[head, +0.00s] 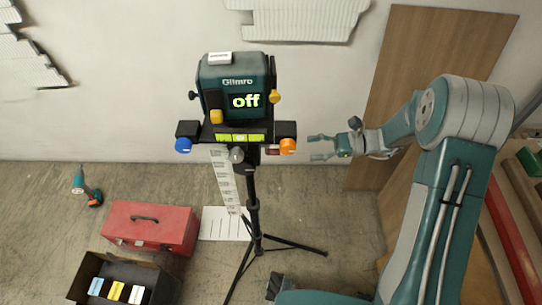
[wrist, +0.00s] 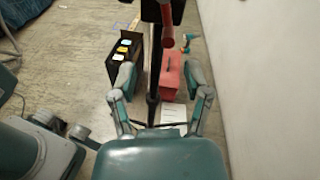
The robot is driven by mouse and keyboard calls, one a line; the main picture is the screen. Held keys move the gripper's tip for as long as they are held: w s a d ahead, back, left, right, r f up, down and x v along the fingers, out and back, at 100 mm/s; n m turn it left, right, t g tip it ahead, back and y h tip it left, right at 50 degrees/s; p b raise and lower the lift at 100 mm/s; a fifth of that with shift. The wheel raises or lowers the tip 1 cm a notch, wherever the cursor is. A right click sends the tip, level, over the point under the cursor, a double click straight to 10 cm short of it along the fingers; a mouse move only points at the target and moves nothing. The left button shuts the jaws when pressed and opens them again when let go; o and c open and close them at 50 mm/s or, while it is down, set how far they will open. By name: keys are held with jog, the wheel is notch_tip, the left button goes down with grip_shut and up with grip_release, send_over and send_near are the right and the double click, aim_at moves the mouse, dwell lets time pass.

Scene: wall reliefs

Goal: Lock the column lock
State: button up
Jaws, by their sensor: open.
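A teal and black instrument (head: 235,85) with a lit "off" display stands on a black tripod (head: 252,200). Its crossbar has a blue knob (head: 183,145) at left and an orange knob (head: 288,146) at right. A small red part (head: 272,151) sits by the column under the bar; a red lever (wrist: 168,30) on the column shows in the wrist view. I cannot tell for sure which part is the column lock. My gripper (head: 320,147) is open and empty, right of the orange knob, its fingers pointing left. In the wrist view, the column lies ahead between my fingers (wrist: 160,78).
A red toolbox (head: 150,226), an open black box (head: 122,280) with coloured items and a drill (head: 87,188) are on the floor at left. A wooden panel (head: 428,70) leans on the wall behind my arm. The tripod legs spread over the floor.

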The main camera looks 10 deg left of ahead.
aim_at(273, 152)
jog(key=shift+m+t+y, duration=0.4)
jog(key=shift+m+y, duration=0.4)
jog(key=shift+y, duration=0.1)
jog(key=a+f, duration=0.1)
jog(key=a, duration=0.2)
jog(key=s+a+f, duration=0.1)
jog(key=a, duration=0.7)
jog(key=shift+s+f, duration=0.4)
